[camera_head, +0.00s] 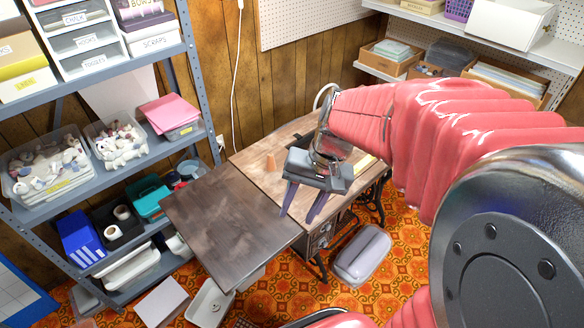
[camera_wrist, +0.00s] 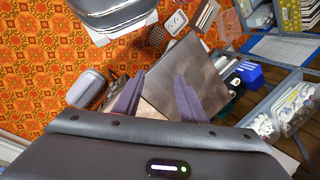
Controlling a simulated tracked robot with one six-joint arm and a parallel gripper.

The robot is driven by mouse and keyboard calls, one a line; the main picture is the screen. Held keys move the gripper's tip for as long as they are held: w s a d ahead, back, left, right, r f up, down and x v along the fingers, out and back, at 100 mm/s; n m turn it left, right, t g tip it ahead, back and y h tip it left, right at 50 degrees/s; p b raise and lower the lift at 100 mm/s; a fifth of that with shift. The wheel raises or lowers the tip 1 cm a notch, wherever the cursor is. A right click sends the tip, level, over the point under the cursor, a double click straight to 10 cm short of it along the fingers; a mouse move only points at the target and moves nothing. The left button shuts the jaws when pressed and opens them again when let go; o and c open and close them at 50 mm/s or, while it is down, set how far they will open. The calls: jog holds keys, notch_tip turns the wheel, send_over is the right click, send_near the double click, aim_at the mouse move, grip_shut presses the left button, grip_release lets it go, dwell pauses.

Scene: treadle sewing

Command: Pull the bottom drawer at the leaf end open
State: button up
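The sewing table (camera_head: 258,172) stands in the middle of the head view, its brown leaf (camera_head: 225,225) extending to the left. Below the table's front edge, dark carved drawer fronts (camera_head: 320,238) show in part. I cannot clearly tell the bottom drawer from the others or see how far it is out. My gripper (camera_head: 302,211) is above the table near the leaf joint, its two purple fingers apart and pointing down, with nothing between them. In the wrist view my gripper (camera_wrist: 159,79) is open in front of the leaf (camera_wrist: 185,62); the drawers are not clear there.
A lidded grey bin (camera_head: 362,255) stands on the orange patterned floor right of the drawers. A white tray (camera_head: 209,304) lies below the leaf. A loaded blue-grey shelf rack (camera_head: 190,85) stands left. An orange-brown cone (camera_head: 271,161) stands on the tabletop.

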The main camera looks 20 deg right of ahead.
jog(key=w+d+f+m+t+y, duration=0.2)
jog(key=d+f+m+y, duration=0.2)
jog(key=d+f+m, duration=0.5)
jog(key=w+d+f+m+t+y, duration=0.2)
jog(key=w+d+f+m+y, duration=0.25)
jog(key=f, duration=0.85)
jog(key=s+d+f+m+t, duration=0.5)
jog(key=d+f+m+t, duration=0.15)
jog(key=f, duration=0.55)
jog(key=m+t+h, duration=0.6)
jog(key=m, duration=0.2)
send_near(326, 246)
jog(key=d+v, duration=0.1)
jog(key=v, duration=0.5)
jog(key=shift+a+g, duration=0.25)
jog(key=shift+w, duration=0.1)
jog(key=shift+x, duration=6.85)
jog(key=shift+a, duration=0.1)
